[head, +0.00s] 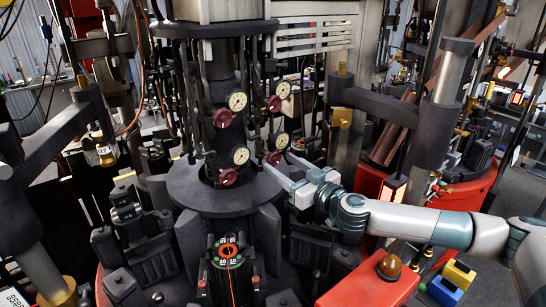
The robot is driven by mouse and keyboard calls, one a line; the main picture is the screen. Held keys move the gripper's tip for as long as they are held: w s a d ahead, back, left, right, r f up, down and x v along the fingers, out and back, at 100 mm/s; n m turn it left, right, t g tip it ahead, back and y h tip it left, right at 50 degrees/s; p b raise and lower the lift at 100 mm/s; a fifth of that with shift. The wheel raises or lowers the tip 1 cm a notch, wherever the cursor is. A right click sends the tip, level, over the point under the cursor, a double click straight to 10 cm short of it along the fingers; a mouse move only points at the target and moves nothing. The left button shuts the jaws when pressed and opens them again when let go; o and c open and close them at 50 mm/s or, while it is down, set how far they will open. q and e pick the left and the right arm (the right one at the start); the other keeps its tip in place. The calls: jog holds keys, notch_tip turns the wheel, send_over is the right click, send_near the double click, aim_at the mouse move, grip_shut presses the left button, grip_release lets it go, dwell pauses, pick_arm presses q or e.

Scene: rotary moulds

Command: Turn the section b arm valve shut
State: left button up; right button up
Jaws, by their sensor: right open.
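Several small dark red valve handwheels sit on the black central column, each near a round white gauge. In the head view there is an upper left valve (222,118), an upper right valve (273,103), a lower left valve (228,177) and a lower right valve (273,158). I cannot read any label telling which is the section b arm valve. My right gripper (279,163) comes in from the right, open, its pale fingers pointing left close to the lower right valve. I cannot tell whether they touch it. My left gripper is not in view.
A round black plate (190,190) surrounds the column below the valves. Thick black arms and posts crowd both sides. A red housing with an amber dome (389,266) lies below my right arm.

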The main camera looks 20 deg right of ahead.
aim_at(276, 160)
jog(key=shift+p+x, duration=0.6)
jog(key=shift+x, duration=1.85)
jog(key=c, duration=1)
jog(key=shift+c, duration=0.2)
